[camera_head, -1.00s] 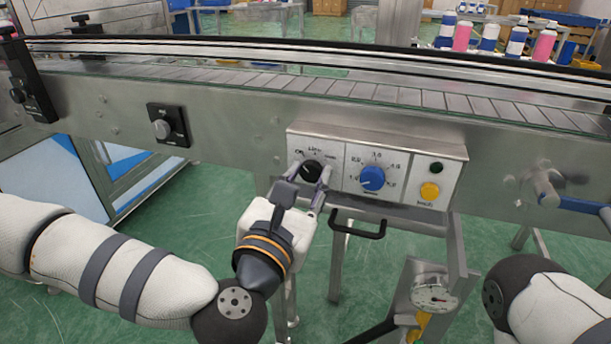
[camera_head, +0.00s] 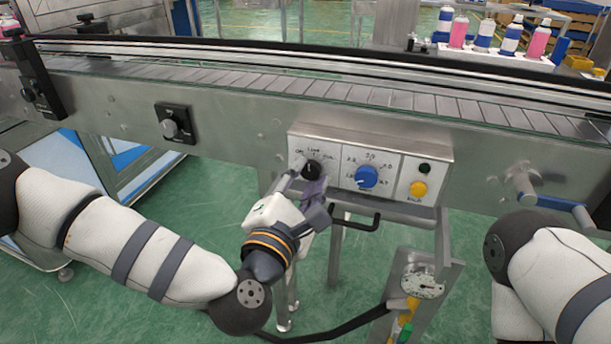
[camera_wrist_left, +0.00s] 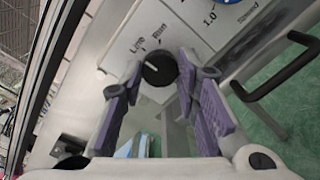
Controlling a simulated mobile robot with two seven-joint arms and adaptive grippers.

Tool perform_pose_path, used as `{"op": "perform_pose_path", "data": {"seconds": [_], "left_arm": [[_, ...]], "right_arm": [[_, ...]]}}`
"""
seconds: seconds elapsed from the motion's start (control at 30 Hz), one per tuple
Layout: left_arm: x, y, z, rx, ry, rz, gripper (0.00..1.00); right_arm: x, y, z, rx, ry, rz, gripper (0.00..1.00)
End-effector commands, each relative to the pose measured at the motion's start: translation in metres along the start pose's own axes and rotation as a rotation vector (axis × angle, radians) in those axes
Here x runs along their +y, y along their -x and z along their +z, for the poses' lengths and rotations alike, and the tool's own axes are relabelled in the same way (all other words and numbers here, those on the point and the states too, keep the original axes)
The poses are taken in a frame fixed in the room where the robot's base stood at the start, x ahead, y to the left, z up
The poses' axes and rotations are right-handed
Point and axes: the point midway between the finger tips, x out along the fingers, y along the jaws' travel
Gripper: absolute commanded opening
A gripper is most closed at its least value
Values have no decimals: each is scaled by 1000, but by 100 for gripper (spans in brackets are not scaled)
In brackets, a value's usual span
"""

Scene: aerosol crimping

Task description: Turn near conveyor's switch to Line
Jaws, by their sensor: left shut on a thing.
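The near conveyor's control box (camera_head: 330,152) is on the side of the frame. Its black switch knob (camera_head: 313,169) is at the left of the panel. My left gripper (camera_head: 302,182) reaches it from below left, tilted, and is shut on the knob. In the left wrist view the knob (camera_wrist_left: 160,70) sits between the purple finger pads of the left gripper (camera_wrist_left: 158,84). A white mark on the knob points up and left, near the "Line" label (camera_wrist_left: 137,43); its exact setting is hard to tell. My right gripper is out of view.
Right of the switch are a blue dial (camera_head: 367,176), a yellow button (camera_head: 418,189) and a dark button (camera_head: 425,168). A black handle (camera_head: 362,222) sticks out below the box. A gauge (camera_head: 422,286) stands lower right. Bottles (camera_head: 484,36) stand behind the conveyor.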

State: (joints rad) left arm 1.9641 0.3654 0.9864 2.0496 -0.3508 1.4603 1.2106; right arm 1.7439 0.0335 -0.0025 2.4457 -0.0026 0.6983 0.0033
Motion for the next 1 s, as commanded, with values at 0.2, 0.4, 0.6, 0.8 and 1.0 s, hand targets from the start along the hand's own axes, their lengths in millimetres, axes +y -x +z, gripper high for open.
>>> {"op": "perform_pose_path", "data": {"seconds": [0.2, 0.4, 0.6, 0.8, 1.0], "left_arm": [[-1, 0, -2, 4, -21, -1, 1], [-1, 0, -2, 4, -22, -1, 1], [-1, 0, -2, 4, -21, -1, 45], [0, 0, -1, 2, -20, -1, 49], [-1, 10, -1, 2, -20, -4, 49]], "right_arm": [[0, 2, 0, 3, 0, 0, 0], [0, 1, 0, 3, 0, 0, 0], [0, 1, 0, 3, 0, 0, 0], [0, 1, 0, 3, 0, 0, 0], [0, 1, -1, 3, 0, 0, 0]]}}
